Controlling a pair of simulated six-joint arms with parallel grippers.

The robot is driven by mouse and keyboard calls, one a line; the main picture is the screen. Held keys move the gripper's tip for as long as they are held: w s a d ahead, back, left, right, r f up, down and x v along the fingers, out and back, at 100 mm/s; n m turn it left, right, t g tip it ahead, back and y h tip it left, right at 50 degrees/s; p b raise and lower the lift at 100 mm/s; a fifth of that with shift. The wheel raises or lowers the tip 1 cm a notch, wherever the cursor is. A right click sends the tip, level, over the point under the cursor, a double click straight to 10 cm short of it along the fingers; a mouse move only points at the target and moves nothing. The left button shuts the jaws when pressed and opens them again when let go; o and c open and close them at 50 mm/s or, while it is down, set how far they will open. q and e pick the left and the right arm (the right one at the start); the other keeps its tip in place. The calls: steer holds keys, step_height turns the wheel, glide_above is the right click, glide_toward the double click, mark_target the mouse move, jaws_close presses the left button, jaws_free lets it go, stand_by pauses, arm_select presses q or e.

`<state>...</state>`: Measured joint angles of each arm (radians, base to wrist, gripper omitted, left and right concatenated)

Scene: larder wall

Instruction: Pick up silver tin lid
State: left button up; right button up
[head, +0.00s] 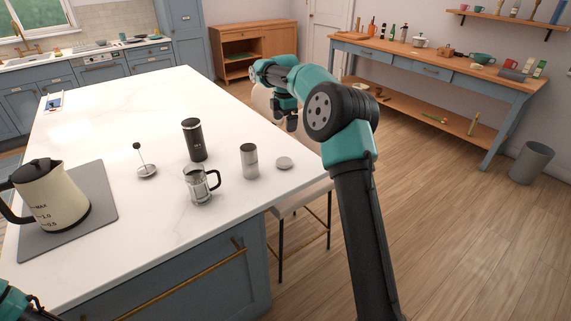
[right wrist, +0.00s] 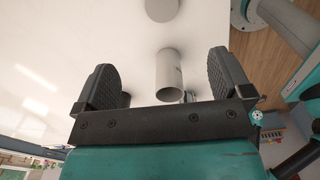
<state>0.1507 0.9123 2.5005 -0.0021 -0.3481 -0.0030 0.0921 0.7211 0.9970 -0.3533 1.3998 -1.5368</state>
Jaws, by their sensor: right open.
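The silver tin lid (head: 284,163) is a small round disc lying flat on the white counter, right of the silver tin (head: 249,161), which stands upright. In the right wrist view the lid (right wrist: 162,8) is at the top edge, partly cut off, and the tin (right wrist: 169,78) shows below it between the fingers. My right gripper (head: 285,120) is open and empty, above the counter and beyond the lid in the head view. It shows its two dark fingers in the right wrist view (right wrist: 162,68). Only a bit of my left arm shows at lower left; its fingers are out of frame.
A glass-and-metal press jug (head: 201,186), a black cylinder (head: 194,140) and a plunger (head: 147,168) stand left of the tin. A cream kettle (head: 50,197) stands on a grey mat (head: 105,200).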

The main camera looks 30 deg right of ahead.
stand_by(0.3)
glide_above(284, 161)
steer(key=f, duration=1.2)
steer(key=shift+w+d+f, duration=0.1)
steer(key=shift+d, duration=0.1)
steer(key=shift+a+f, duration=0.15)
steer(key=shift+f, duration=2.45)
steer(key=c, duration=1)
